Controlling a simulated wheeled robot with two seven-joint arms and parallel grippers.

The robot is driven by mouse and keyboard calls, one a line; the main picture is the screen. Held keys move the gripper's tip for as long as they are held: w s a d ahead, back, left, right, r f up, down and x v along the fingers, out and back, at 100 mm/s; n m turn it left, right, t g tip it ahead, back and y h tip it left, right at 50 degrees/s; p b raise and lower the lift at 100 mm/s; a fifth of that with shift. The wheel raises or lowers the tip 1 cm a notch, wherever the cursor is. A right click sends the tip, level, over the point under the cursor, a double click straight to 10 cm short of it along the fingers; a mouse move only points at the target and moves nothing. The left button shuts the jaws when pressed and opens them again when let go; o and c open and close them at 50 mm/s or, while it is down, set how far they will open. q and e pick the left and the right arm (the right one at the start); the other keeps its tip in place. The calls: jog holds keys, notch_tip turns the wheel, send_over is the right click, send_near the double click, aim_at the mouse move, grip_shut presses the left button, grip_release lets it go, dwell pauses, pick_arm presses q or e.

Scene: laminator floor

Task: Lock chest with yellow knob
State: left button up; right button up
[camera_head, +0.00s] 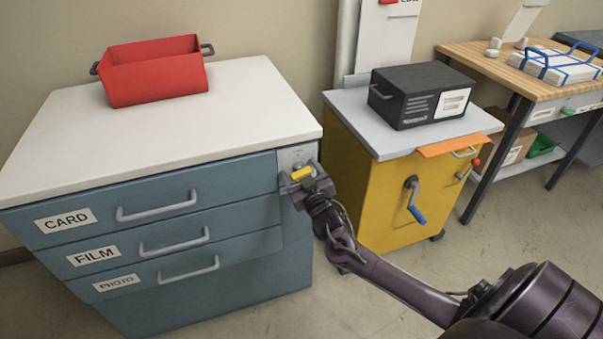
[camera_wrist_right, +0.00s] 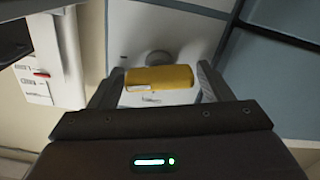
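The blue-grey chest (camera_head: 210,291) has a white top and drawers labelled CARD, FILM and PHOTO. Its yellow knob (camera_head: 301,173) sits on a pale plate (camera_head: 290,158) at the front's upper right corner. In the right wrist view the yellow knob (camera_wrist_right: 160,78) lies as a crosswise bar on a round grey stem, with small marks on the plate beside it. My right gripper (camera_head: 306,180) is at the knob. My left gripper is out of view.
A red bin (camera_head: 155,75) stands on the chest top. To the right is a yellow cabinet (camera_head: 380,200) with a crank (camera_head: 414,200) and a black box (camera_head: 420,93) on top. A wooden table (camera_head: 500,68) stands farther right. Floor in front is clear.

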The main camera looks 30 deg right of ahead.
jog(key=c, duration=0.7)
jog(key=shift+r, duration=0.1)
jog(key=shift+c, duration=0.4)
jog(key=shift+m+p, duration=0.85)
jog(key=shift+m, duration=0.35)
jog(key=shift+d+m, duration=0.1)
jog(key=shift+m, duration=0.4)
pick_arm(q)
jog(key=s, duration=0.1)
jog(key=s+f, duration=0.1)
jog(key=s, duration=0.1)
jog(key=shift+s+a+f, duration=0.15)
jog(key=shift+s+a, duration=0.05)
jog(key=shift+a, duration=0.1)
pick_arm(e)
jog(key=o, duration=1)
